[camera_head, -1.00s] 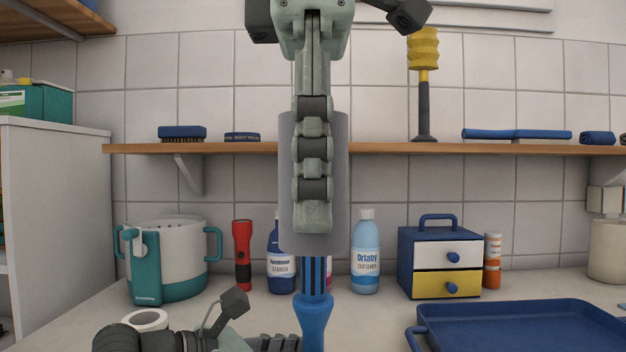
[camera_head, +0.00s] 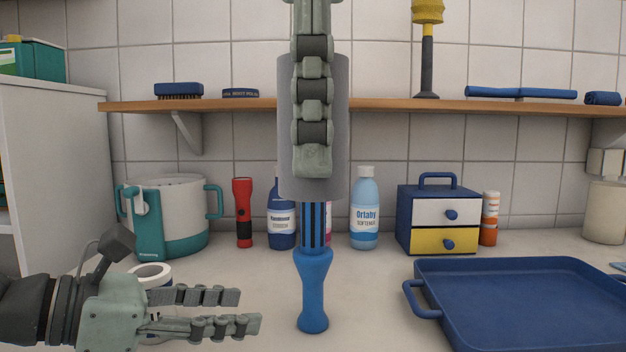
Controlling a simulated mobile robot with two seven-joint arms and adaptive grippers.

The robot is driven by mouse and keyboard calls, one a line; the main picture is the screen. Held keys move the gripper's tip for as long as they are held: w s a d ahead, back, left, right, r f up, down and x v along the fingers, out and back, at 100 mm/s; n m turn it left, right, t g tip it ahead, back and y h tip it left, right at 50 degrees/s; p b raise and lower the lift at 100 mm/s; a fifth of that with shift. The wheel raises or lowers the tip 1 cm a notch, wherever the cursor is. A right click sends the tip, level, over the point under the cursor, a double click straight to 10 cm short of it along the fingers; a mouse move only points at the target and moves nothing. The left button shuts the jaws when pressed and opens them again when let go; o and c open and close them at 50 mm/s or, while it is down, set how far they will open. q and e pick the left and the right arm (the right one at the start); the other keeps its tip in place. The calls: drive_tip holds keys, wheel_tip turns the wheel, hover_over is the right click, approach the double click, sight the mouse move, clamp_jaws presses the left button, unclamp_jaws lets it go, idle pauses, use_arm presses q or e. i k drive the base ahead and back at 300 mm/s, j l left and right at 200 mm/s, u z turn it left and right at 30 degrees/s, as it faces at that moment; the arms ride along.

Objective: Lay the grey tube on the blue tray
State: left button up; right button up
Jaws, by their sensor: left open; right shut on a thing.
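The grey tube (camera_head: 342,125) is upright in the middle of the view, partly hidden by my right gripper (camera_head: 313,160). That gripper points down and is shut on the tube. Directly below the tube's lower end is a striped shaft on a blue stand (camera_head: 313,290) on the counter; I cannot tell whether the shaft reaches inside the tube. The blue tray (camera_head: 530,270) lies at the lower right, its visible part empty. My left gripper (camera_head: 248,310) is open and empty at the lower left, left of the stand.
A white and teal pot (camera_head: 180,210), red flashlight (camera_head: 243,213), bottles including a light blue one (camera_head: 365,212), and a small drawer box (camera_head: 438,218) line the back. A white roll (camera_head: 150,275) is partly behind my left gripper. A wooden shelf (camera_head: 400,104) runs above. The counter between stand and tray is clear.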

sight(562, 318)
drive_tip(key=k, duration=1)
